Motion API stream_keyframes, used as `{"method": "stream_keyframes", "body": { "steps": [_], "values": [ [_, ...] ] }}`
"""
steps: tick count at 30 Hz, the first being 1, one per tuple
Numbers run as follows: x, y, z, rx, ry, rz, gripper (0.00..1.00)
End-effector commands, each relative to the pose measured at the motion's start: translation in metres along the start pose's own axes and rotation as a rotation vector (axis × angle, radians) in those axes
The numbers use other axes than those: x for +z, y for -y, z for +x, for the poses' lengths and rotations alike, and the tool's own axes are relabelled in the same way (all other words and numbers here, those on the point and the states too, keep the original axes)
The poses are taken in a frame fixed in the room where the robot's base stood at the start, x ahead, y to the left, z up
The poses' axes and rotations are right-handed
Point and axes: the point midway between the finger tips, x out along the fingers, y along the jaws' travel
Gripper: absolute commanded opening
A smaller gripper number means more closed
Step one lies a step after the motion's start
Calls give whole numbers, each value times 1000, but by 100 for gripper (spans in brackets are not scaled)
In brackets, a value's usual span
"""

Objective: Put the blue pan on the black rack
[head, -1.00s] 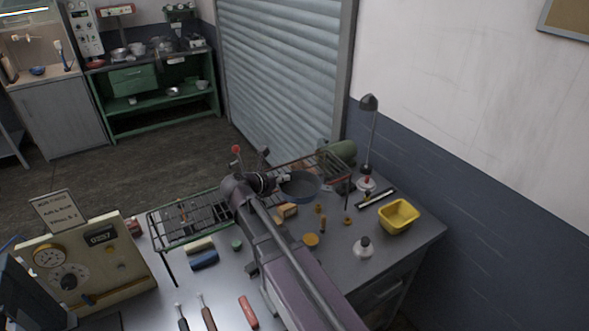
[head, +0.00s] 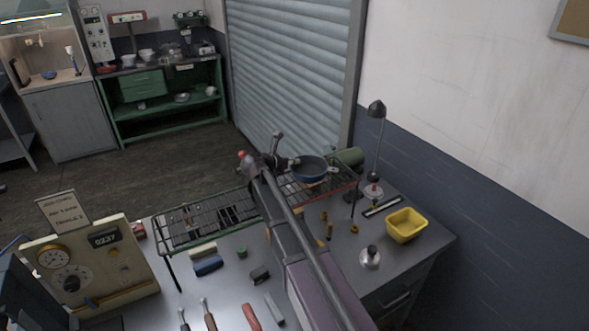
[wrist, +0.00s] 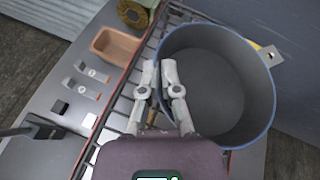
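The blue pan (head: 310,172) is a round, deep, empty pan with a grey inside. It appears raised over the red-edged rack (head: 340,187) at the back of the table. My gripper (head: 291,162) is at the pan's left side. In the wrist view my gripper (wrist: 164,80) pinches the rim of the pan (wrist: 235,125), one finger outside the wall and one inside. The black wire rack (head: 182,237) stands to the left on the table, with bare bars on top. My arm hides its right end.
A green cylinder (head: 349,157) is behind the pan. A gauge box (head: 85,262) stands at left. Small blocks and tools lie in front.

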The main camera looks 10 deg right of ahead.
Motion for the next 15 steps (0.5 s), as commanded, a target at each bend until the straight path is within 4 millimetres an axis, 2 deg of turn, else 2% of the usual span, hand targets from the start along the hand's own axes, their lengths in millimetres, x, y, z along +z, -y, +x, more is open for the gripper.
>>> {"method": "stream_keyframes", "body": {
  "steps": [10,15],
  "values": [
    [1,-1,0,1,1,-1,0],
    [5,-9,9,1,1,-1,0]
  ]
}}
